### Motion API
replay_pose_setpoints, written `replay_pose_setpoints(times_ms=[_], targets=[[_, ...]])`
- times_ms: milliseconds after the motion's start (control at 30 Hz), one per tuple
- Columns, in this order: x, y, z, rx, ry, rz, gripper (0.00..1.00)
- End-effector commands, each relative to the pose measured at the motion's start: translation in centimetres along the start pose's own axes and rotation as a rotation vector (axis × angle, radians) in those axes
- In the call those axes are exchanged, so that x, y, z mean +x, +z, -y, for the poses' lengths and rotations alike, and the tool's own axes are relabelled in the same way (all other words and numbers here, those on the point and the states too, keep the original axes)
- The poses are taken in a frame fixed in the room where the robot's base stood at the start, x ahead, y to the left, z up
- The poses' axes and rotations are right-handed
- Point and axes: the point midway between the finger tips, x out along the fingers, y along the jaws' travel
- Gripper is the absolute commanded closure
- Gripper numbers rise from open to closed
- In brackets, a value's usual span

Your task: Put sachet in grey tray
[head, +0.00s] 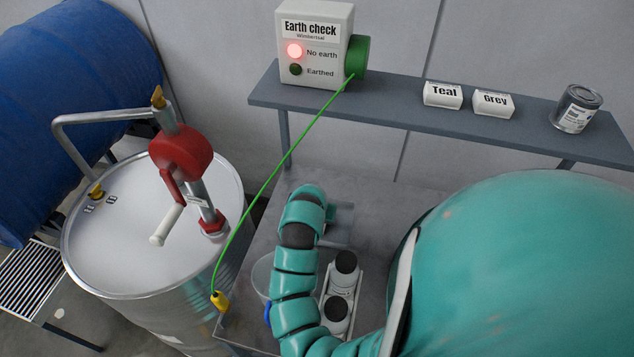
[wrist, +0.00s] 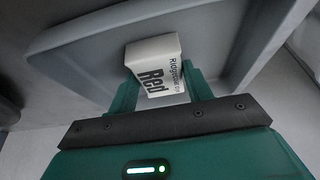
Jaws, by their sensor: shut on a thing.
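The sachet (wrist: 155,62) is a small white pack with "Red" in black letters. My gripper (wrist: 160,82) is shut on it in the wrist view, one teal finger on each side. Behind it lies a grey tray (wrist: 85,52) with a raised, sloping rim. The sachet is in front of the tray's floor; I cannot tell whether it touches it.
Packs labelled Teal (head: 443,95) and Grey (head: 493,103) and a tin (head: 577,109) stand on the shelf (head: 400,112). The earth check box (head: 314,45) shows red. Its green cable (head: 268,183) runs to a yellow clamp (head: 220,301). A steel drum (head: 125,240) with a red pump (head: 181,151) stands left.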

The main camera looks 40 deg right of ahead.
Motion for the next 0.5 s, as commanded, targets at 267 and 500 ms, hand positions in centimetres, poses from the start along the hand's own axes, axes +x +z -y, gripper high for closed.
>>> replay_pose_setpoints(times_ms=[267,500], targets=[[0.03,0.03,0.0,0.0,0.0,0.0,0.29],[-0.39,-0.12,0.05,0.0,-0.001,0.0,0.29]])
